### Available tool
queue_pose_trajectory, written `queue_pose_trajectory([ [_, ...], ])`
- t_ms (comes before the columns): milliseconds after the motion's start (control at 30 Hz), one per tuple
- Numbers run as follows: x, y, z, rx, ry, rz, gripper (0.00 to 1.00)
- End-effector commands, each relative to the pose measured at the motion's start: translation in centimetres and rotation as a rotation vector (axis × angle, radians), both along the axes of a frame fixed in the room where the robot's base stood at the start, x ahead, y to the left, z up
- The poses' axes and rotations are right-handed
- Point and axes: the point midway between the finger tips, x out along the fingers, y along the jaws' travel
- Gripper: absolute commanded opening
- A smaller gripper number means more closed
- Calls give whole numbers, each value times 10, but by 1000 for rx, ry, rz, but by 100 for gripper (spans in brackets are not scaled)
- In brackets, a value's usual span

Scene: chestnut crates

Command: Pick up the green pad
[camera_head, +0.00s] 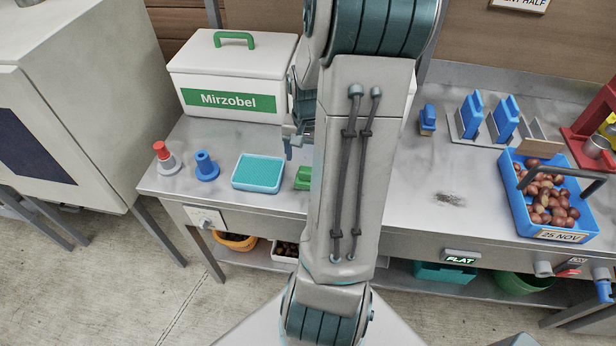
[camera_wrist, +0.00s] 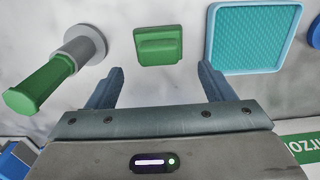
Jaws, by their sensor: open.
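The green pad (camera_wrist: 158,46) is a small green block with a raised bar, lying on the metal table. In the head view the green pad (camera_head: 303,178) is partly hidden behind my arm. My gripper (camera_wrist: 160,70) is open and empty, its two fingers spread wide. In the wrist view the pad shows just beyond the fingertips, lined up with the gap between them. In the head view my gripper (camera_head: 290,146) is largely hidden by my arm, in front of the white box.
A teal pad in a blue tray (camera_head: 258,173) lies left of the green pad. A green-handled stamp (camera_wrist: 45,85) stands on its other side. Blue (camera_head: 206,166) and red (camera_head: 165,158) stamps stand further left. The white Mirzobel box (camera_head: 230,70) is behind. A blue chestnut crate (camera_head: 556,234) is right.

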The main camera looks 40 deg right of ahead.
Motion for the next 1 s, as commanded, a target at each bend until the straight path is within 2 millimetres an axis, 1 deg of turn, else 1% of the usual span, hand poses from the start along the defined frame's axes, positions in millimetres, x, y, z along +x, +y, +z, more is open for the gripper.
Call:
queue_pose_trajectory([
  [67, 0, 0, -8, 1, 0, 1, 75],
  [267, -1, 0, -19, 2, 1, 1, 75],
  [500, -2, -1, -50, 3, 1, 3, 75],
  [600, -2, -1, -60, 2, 1, 1, 75],
  [700, -2, -1, -64, 0, 0, 1, 75],
  [933, -2, -1, -65, -1, -1, 0, 75],
  [967, -2, -1, -65, -1, -1, 0, 67],
  [1000, -2, -1, -65, -1, -1, 0, 56],
])
